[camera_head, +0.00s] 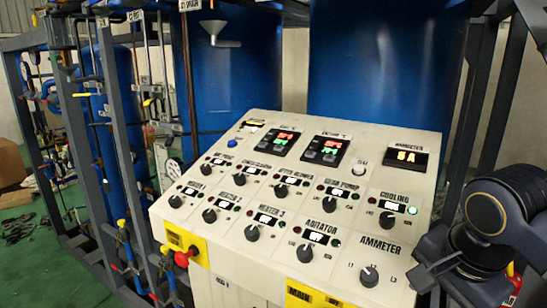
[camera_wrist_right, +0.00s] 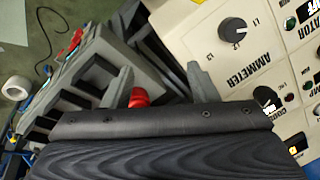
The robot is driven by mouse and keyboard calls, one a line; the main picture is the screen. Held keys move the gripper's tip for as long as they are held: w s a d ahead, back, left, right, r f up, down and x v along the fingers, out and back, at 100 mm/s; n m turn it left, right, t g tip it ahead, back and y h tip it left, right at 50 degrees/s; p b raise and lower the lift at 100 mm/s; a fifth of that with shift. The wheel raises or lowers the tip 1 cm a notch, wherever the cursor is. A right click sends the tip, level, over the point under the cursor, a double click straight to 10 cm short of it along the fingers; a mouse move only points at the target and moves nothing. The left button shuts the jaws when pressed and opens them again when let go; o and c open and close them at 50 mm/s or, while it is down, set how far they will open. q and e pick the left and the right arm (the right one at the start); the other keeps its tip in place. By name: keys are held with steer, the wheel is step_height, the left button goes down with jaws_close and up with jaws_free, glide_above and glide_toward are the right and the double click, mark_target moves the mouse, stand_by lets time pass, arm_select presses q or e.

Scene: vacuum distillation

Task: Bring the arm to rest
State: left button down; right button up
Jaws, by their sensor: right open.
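My right arm (camera_head: 490,215) comes in at the right edge of the head view, beside the right end of the control panel (camera_head: 225,270). In the right wrist view, my right gripper (camera_wrist_right: 160,88) is open, its two grey fingers apart with no object clearly held. A red knob (camera_wrist_right: 138,97) shows between the fingers in that view; its distance from them is hard to tell. The ammeter knob (camera_wrist_right: 232,31) lies beyond the right finger, apart from it; it also shows in the head view (camera_head: 369,277). My left gripper is not in view.
The sloped panel carries several black knobs and lit displays, with an ammeter display (camera_head: 407,158) at upper right. A red button (camera_head: 183,258) sits on its front left. Blue tanks (camera_head: 385,60) and a grey frame (camera_head: 115,130) stand behind and left. Green floor shows at left.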

steer(key=s+a+f+n+t+y, duration=0.1)
steer(key=s+f+n+y, duration=0.1)
steer(key=s+f+n, duration=0.3)
steer(key=s+a+f+n+t+y, duration=0.1)
steer(key=s+f+n, duration=0.4)
steer(key=f, duration=0.7)
steer(key=shift+s+a+n+y, duration=0.15)
steer(key=shift+a+n+y, duration=0.45)
steer(key=shift+a, duration=0.2)
